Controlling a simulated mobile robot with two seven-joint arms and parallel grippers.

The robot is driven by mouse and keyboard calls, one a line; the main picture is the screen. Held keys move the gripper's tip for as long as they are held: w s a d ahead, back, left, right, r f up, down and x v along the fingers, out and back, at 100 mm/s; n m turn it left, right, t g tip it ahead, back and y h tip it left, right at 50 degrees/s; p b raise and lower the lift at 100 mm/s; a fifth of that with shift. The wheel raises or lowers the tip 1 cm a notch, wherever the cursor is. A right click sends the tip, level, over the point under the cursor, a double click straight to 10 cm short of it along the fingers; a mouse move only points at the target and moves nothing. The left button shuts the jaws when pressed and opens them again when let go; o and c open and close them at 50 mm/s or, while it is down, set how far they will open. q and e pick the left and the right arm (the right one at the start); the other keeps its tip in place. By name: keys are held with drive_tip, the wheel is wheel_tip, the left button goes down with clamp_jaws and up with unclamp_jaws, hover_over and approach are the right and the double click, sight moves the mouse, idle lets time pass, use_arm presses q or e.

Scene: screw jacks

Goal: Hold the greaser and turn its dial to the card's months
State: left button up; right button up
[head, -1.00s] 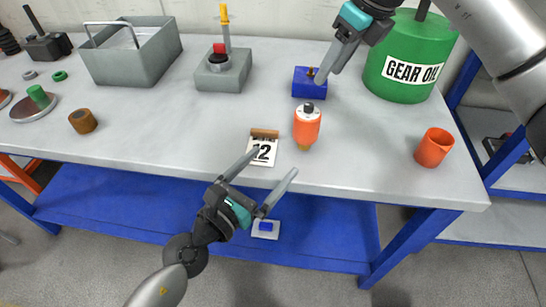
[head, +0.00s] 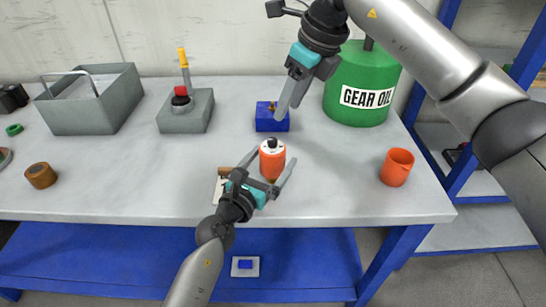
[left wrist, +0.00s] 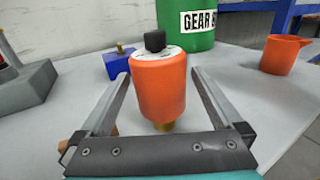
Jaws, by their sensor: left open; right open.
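The greaser (head: 272,161) is an orange cylinder with a white top and a black dial (head: 272,143). It stands upright on the table, and its brass-coloured lower end shows in the left wrist view. My left gripper (head: 270,166) is open, with a finger on either side of the greaser (left wrist: 159,88) and visible gaps to it. The card (head: 221,185) is mostly hidden behind my left gripper, and its number cannot be read now. My right gripper (head: 285,112) is open and empty, pointing down in front of the blue block, above and beyond the greaser.
A blue block (head: 266,124) with a brass fitting stands behind the greaser. A green gear oil can (head: 350,110) and an orange cup (head: 397,168) are to the right. A grey box (head: 185,118) with a red button and a grey tray (head: 75,115) are to the left.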

use_arm(q)
drive_tip(key=shift+w+d, duration=0.25)
drive_tip(key=shift+w, duration=0.2)
clamp_jaws()
idle(0.6)
idle(0.6)
